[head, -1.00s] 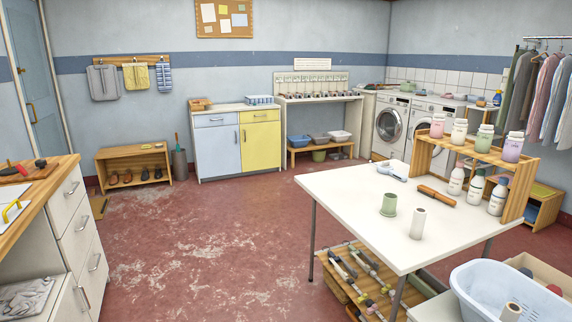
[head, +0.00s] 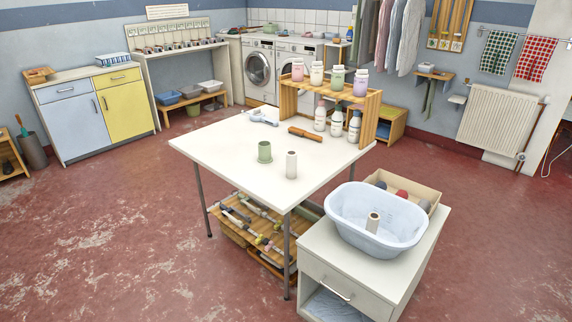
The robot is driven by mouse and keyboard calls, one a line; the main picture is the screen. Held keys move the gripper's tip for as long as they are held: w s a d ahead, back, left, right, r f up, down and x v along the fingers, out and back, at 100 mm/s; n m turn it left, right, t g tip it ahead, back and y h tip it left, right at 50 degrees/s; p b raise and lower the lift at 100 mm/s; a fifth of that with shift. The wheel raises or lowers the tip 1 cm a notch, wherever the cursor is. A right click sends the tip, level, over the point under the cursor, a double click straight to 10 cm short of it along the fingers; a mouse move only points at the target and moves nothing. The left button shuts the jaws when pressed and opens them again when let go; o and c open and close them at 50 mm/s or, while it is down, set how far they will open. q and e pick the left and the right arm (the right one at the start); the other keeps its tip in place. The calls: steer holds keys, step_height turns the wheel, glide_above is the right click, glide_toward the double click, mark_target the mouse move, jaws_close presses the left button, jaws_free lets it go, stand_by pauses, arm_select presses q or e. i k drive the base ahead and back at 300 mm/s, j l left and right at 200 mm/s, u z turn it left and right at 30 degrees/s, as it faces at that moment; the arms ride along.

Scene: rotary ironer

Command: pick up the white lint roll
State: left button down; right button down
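A white lint roll (head: 291,165) stands upright on the white table (head: 215,145), close to its front edge. A green spool-like thing (head: 265,152) stands just left of it, apart from it. Another roll (head: 373,222), pale with a brown core, stands in the light-blue tub (head: 350,205). Neither of my grippers is in view.
A wooden rack with jars (head: 372,108) stands at the table's back right, with white bottles before it. A brown roller-like thing (head: 305,134) lies mid-table. The tub sits on a white cabinet (head: 330,265) at the front right. The red floor at left is open.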

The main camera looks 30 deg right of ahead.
mark_target(291, 156)
steer(key=z, duration=0.45)
steer(key=i+j+z, duration=0.1)
steer(key=z, duration=0.4)
steer(key=i+j+z, duration=0.1)
steer(key=z, duration=0.35)
steer(key=i+j+z, duration=0.25)
steer(key=j+z, duration=0.25)
steer(key=j, duration=0.35)
steer(key=i+j+z, duration=0.1)
steer(key=j+z, duration=0.35)
steer(key=j, duration=0.4)
steer(key=j+z, duration=0.5)
steer(key=j, duration=0.4)
